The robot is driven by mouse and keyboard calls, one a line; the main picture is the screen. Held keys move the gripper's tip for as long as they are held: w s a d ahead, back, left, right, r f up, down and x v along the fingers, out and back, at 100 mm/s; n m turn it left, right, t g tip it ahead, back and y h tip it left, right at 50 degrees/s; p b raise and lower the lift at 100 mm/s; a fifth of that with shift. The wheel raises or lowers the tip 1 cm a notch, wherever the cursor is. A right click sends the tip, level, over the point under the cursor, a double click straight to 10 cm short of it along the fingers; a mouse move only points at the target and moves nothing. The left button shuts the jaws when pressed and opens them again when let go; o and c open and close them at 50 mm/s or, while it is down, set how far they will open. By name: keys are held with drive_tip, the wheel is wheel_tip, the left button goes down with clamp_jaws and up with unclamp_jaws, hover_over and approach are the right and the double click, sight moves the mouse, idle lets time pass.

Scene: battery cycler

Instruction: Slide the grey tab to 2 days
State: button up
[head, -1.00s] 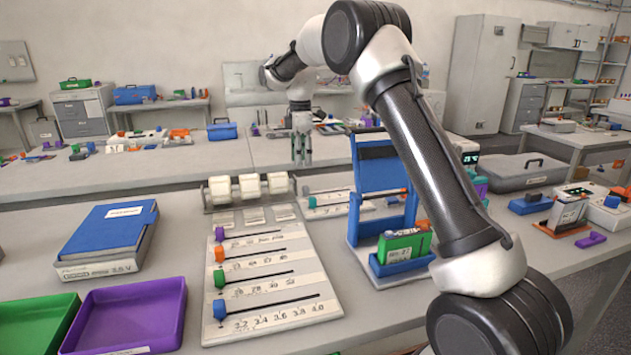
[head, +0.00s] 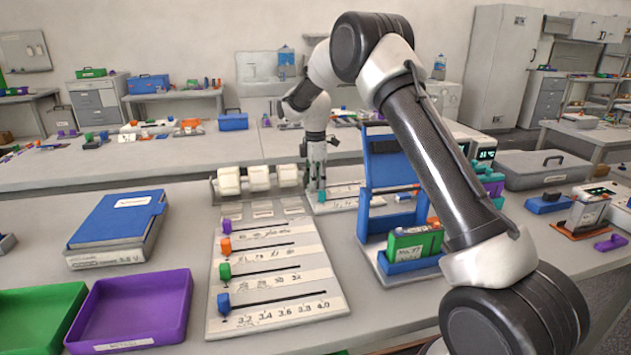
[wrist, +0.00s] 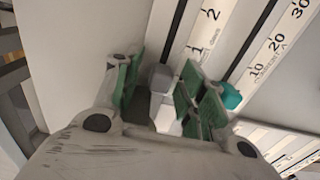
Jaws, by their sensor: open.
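The grey tab (wrist: 161,78) shows in the wrist view at the lower end of a dark slot on a white scale strip (wrist: 185,52). My gripper (wrist: 157,92) is open, with one green-padded finger on each side of the tab. I cannot tell whether either pad touches it. In the head view my gripper (head: 317,188) points down at the left end of the far slider panel (head: 345,197). The grey tab cannot be made out there.
A teal tab (wrist: 230,96) sits on the neighbouring scale, close to the right finger. A blue stand (head: 388,165) rises right of the panel. White rollers (head: 258,178) stand close on the left. A nearer slider board (head: 270,270) carries several coloured tabs.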

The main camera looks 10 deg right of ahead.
sight(337, 186)
clamp_jaws()
drive_tip(key=d, duration=0.7)
drive_tip(key=shift+d, duration=0.1)
unclamp_jaws()
wheel_tip(337, 186, up, 12)
idle(0.6)
